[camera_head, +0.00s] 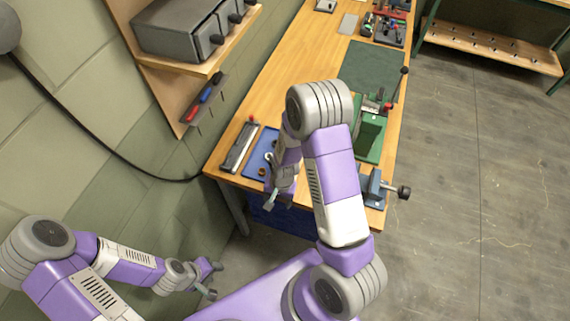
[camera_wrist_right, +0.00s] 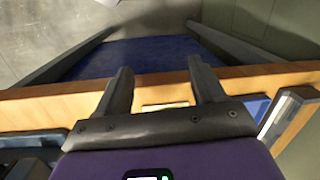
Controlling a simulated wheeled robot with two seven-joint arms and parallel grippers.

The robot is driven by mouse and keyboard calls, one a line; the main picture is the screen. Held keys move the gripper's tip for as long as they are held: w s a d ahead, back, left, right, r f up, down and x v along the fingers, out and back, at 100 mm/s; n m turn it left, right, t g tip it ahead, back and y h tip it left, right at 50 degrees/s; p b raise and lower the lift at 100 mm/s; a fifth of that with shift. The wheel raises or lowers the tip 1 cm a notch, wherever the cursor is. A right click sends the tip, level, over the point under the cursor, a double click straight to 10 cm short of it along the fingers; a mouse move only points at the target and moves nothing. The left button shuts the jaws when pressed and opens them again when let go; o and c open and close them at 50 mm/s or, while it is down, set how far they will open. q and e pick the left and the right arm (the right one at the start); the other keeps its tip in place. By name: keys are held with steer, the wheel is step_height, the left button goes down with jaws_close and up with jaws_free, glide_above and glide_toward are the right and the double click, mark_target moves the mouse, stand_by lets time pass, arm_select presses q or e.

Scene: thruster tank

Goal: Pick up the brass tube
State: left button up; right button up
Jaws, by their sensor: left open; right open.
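I cannot make out the brass tube for certain in either view. A blue tray (camera_head: 256,165) lies on the bench near its front left corner with small brownish items (camera_head: 262,171) in it, too small to tell apart. My right arm hides part of the tray. My right gripper (camera_head: 278,199) is open by the bench's front edge, near the tray. In the right wrist view its two fingers (camera_wrist_right: 160,70) are spread with nothing held between them. My left gripper (camera_head: 214,280) is open and empty, low down at the left, away from the bench.
The wooden bench (camera_head: 301,62) carries a long grey tool (camera_head: 238,147), a green mat (camera_head: 369,68), a green machine (camera_head: 371,135) with a lever and a blue vise (camera_head: 373,186). A blue bin (camera_head: 290,220) is under the bench. A wall shelf holds a grey box (camera_head: 180,27). Floor at right is clear.

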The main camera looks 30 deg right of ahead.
steer(key=shift+m+h, duration=0.3)
steer(key=shift+m, duration=0.6)
steer(key=w+r, duration=0.1)
steer(key=w+d+r, duration=0.1)
steer(key=w+d+r+b, duration=0.1)
steer(key=r, duration=0.1)
steer(key=shift+w+d+r, duration=0.1)
steer(key=shift+d, duration=0.15)
steer(key=w+d+r+m, duration=0.3)
steer(key=d+r+m, duration=0.1)
steer(key=r, duration=0.3)
steer(key=shift+h, duration=0.4)
step_height(320, 180, down, 8)
steer(key=shift+a+r+b, duration=0.1)
steer(key=shift+r+b, duration=0.1)
steer(key=shift+b, duration=0.25)
arm_select(q)
steer(key=shift+f, duration=0.1)
arm_select(e)
steer(key=shift+c, duration=0.2)
steer(key=c, duration=1.2)
